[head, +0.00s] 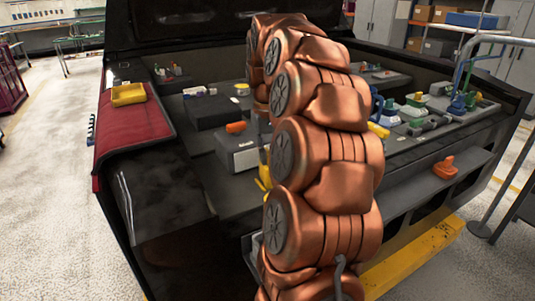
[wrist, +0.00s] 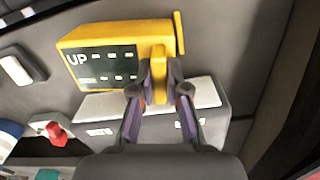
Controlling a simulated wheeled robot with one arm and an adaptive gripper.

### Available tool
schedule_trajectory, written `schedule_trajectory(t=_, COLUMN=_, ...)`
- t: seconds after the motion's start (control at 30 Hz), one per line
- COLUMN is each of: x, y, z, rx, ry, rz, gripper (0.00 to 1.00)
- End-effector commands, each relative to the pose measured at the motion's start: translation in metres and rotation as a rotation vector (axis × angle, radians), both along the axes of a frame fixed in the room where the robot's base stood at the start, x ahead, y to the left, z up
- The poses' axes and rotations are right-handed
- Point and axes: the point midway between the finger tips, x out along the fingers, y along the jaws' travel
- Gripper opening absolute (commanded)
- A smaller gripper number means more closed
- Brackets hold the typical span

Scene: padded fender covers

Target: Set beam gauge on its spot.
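The beam gauge (wrist: 100,62) fills the upper middle of the wrist view. It is a yellow box with a dark face marked "UP" and a yellow upright grip (wrist: 158,76). My gripper (wrist: 159,82) has a fingertip against each side of this grip and appears shut on it. In the head view my copper arm hides most of the gripper; only a bit of yellow (head: 264,183) shows beside the arm. The gauge's spot cannot be told from these views.
A grey box with a pale top (wrist: 205,92) lies behind the fingers. A red fender cover (head: 133,128) with a yellow tray (head: 128,95) drapes the left side. A grey case (head: 240,152) stands left of my arm. Several small parts crowd the right ledge.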

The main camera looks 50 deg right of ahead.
Motion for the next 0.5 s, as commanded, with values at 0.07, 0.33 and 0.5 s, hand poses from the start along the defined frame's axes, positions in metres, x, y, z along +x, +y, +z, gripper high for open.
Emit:
schedule_trajectory(t=0.07, x=0.0, y=0.0, z=0.0, rx=0.0, ry=0.0, rz=0.0, gripper=0.24)
schedule_trajectory(t=0.33, x=0.0, y=0.0001, z=0.0, rx=0.0, ry=0.0, rz=0.0, gripper=0.43)
schedule_trajectory(t=0.5, x=0.0, y=0.0002, z=-0.0001, rx=0.0, ry=0.001, rz=0.0, gripper=0.43)
